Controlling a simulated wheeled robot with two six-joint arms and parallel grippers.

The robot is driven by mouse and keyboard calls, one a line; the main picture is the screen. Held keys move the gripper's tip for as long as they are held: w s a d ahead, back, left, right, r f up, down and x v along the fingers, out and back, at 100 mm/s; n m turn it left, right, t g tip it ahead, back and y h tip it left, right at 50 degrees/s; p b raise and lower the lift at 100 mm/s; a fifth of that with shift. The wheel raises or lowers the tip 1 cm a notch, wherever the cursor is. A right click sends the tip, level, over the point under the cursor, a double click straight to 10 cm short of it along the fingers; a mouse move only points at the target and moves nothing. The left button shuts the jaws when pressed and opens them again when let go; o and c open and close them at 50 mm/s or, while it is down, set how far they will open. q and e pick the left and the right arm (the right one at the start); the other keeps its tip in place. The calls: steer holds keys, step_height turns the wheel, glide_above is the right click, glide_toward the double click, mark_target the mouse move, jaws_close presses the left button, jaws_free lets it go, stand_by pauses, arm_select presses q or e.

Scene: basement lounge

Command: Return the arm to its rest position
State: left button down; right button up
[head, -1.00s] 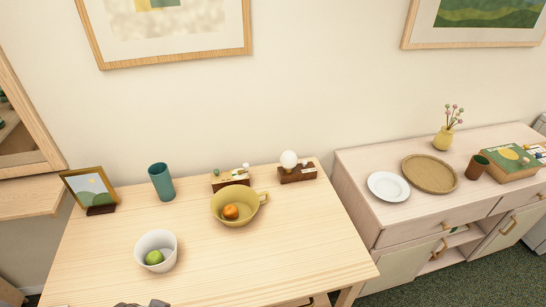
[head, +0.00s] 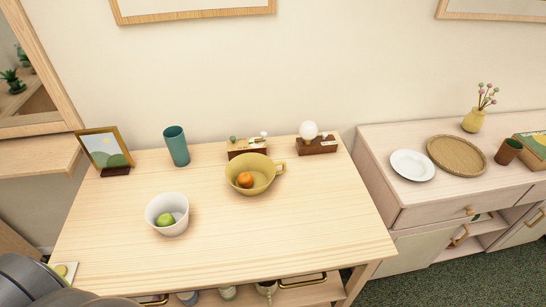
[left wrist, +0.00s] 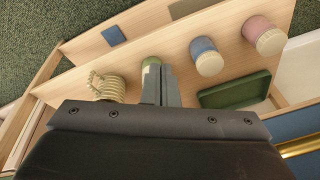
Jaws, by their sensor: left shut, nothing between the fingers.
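My left gripper (left wrist: 160,85) shows in the left wrist view with its two fingers closed together and nothing between them. Behind its fingertips is a wooden shelf (left wrist: 175,50) with jars on it; I cannot tell how far they are from the fingers. In the head view my grey left arm (head: 45,285) fills the bottom left corner, at the front left of the wooden table (head: 290,225); its fingers are not visible there. My right gripper is in neither view.
On the table stand a white bowl (head: 153,217) with a green apple, a yellow cup (head: 262,184) with an orange fruit, a teal tumbler (head: 176,146) and a picture frame (head: 103,150). The shelf holds a ribbed mug (left wrist: 107,87) and a green tray (left wrist: 235,92). The table's front right is clear.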

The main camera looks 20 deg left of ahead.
arm_select(q)
steer(key=s+f+b, duration=0.2)
steer(key=s+f, duration=0.5)
steer(key=f, duration=0.2)
steer(key=s+d+f+g+b, duration=0.1)
steer(key=s+f+b, duration=0.1)
steer(key=s+f, duration=0.5)
step_height(320, 180, down, 2)
steer(key=shift+d+f, duration=0.15)
steer(key=shift+d, duration=0.05)
